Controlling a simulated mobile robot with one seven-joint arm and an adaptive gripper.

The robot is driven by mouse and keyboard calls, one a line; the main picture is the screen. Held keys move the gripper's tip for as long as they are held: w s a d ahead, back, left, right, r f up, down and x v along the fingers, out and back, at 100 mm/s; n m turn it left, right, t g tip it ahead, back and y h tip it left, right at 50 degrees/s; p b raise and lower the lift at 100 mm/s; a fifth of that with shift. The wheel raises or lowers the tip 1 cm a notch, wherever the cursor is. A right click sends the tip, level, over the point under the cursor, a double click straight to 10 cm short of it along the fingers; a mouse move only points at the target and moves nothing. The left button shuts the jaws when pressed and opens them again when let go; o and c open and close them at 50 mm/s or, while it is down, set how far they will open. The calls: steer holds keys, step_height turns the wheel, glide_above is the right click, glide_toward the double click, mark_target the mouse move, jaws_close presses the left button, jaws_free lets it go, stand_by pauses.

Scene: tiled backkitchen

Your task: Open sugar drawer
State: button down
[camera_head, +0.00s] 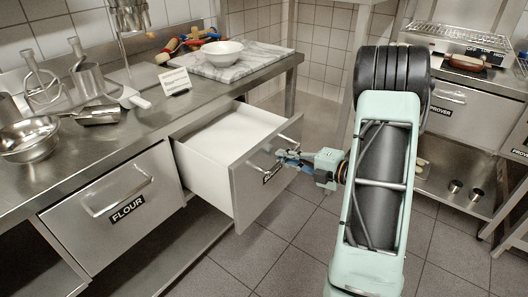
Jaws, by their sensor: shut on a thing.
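A drawer (262,193) under the steel counter is pulled well out. Its white inside (225,137) looks empty. A dark label on its front is partly covered by my gripper, so I cannot read it. My gripper (285,157) is at the drawer's front, shut on the bar handle (290,130). My arm comes in from the right. The flour drawer (115,195) to the left is closed.
The counter (130,130) holds a steel bowl (28,140), whisks and a scoop at left, and a white bowl (222,53) on a marble board (240,63). A prover unit (465,110) stands at right. Tiled floor (290,240) is free in front of the drawer.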

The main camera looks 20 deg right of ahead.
steer(key=v, duration=0.2)
steer(key=f+v, duration=0.1)
steer(key=v, duration=0.2)
steer(key=shift+s+b, duration=0.1)
steer(key=shift+b, duration=0.25)
steer(key=c, duration=2)
jaws_free()
steer(key=shift+d, duration=0.1)
steer(key=v, duration=1.2)
